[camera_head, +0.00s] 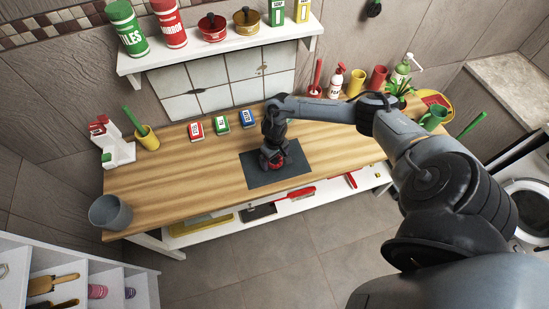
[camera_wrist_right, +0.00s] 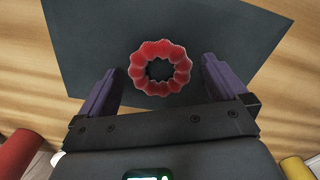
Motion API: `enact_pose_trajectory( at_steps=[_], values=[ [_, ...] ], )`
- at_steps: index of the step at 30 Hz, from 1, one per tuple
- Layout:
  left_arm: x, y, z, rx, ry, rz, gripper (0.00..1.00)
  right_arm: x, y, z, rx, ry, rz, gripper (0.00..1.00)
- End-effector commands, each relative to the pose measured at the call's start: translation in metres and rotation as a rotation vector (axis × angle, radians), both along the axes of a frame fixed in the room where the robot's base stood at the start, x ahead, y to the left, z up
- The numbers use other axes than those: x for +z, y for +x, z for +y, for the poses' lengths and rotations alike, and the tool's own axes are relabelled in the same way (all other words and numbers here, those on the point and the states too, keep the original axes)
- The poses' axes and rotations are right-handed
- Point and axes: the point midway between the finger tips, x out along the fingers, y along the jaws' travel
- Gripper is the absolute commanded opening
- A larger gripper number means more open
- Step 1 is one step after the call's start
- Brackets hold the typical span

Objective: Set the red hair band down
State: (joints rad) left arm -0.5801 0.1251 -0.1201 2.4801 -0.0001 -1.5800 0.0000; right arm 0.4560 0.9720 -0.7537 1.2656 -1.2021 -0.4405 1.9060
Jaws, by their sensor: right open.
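The red hair band (camera_wrist_right: 160,67), a scrunched ring, lies on the dark mat (camera_wrist_right: 85,45) in the right wrist view. In the head view, the red band (camera_head: 277,166) shows partly under my right gripper (camera_head: 272,162), on the dark mat (camera_head: 257,178) on the wooden table. In the wrist view, the fingers of my right gripper (camera_wrist_right: 158,85) are spread apart on either side of the band, with gaps between. My left gripper is not in either view.
Three small boxes, red (camera_head: 196,131), green (camera_head: 221,124) and blue (camera_head: 248,119), stand behind the mat. A grey bucket (camera_head: 110,213) is at the front left corner.

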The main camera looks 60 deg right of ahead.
Motion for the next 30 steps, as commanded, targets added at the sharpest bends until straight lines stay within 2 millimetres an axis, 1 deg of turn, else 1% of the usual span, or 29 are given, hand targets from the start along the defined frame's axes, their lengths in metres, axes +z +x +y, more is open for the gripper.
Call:
enact_pose_trajectory(
  at_steps=[5, 15, 19, 23, 26, 29, 30],
  values=[
    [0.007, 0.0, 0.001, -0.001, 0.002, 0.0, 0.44, 0.024, 0.001, 0.0, 0.001, 0.0, -0.003, 0.99],
    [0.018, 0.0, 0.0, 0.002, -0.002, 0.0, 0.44, 0.086, 0.001, 0.0, 0.001, 0.001, -0.004, 0.99],
    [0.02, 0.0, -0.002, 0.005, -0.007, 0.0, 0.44, 0.103, 0.001, 0.0, 0.001, -0.001, -0.002, 0.99],
    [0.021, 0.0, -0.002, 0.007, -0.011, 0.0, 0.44, 0.111, 0.002, 0.003, 0.011, 0.002, -0.006, 0.99],
    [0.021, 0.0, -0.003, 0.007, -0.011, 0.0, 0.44, 0.106, 0.005, 0.02, 0.071, 0.009, -0.032, 0.99],
    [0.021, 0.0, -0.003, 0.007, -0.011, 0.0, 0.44, 0.091, 0.013, 0.062, 0.203, 0.027, -0.101, 0.99],
    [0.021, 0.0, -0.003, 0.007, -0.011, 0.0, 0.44, 0.084, 0.017, 0.086, 0.274, 0.036, -0.144, 0.99]
  ],
)
